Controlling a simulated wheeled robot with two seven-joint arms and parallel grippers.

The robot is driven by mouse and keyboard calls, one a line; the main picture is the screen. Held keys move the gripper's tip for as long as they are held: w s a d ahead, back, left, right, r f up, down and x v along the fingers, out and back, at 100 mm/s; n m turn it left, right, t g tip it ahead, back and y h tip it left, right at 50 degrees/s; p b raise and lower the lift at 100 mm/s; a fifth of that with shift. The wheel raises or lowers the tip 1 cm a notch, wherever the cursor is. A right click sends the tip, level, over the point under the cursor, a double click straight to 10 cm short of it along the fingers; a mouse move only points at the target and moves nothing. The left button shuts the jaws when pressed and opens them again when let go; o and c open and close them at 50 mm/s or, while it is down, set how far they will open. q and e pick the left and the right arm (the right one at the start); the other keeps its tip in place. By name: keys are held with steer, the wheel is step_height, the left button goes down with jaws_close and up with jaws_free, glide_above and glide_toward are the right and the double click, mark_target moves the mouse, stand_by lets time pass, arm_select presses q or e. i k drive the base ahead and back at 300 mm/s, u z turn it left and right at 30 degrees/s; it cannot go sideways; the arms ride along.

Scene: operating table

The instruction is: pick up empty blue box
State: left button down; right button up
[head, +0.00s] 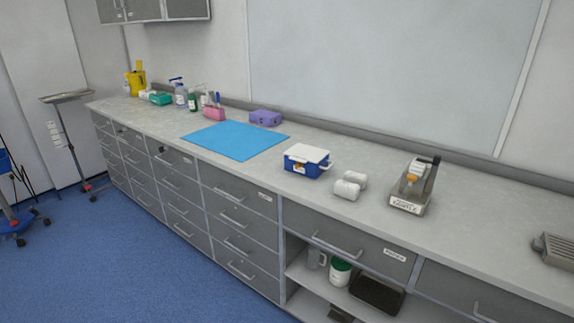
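A blue box (307,167) with a white lid (306,153) stands upright on the long grey counter (240,180), right of the blue mat. Its lid looks closed or nearly so, and a small label with some orange shows on its front. I cannot see whether it is empty. Neither my left nor my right gripper is in the head view, and nothing touches the box.
White rolls (347,187) lie close to the box's right, with a grey dispenser (414,187) beyond. The blue mat (236,140) is bare. A purple box (265,118) and bottles (193,99) stand behind. Blue floor (120,260) is open in front.

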mark_target(311, 170)
steer(key=u, duration=1.1)
steer(key=i, duration=1.95)
steer(key=z, duration=0.65)
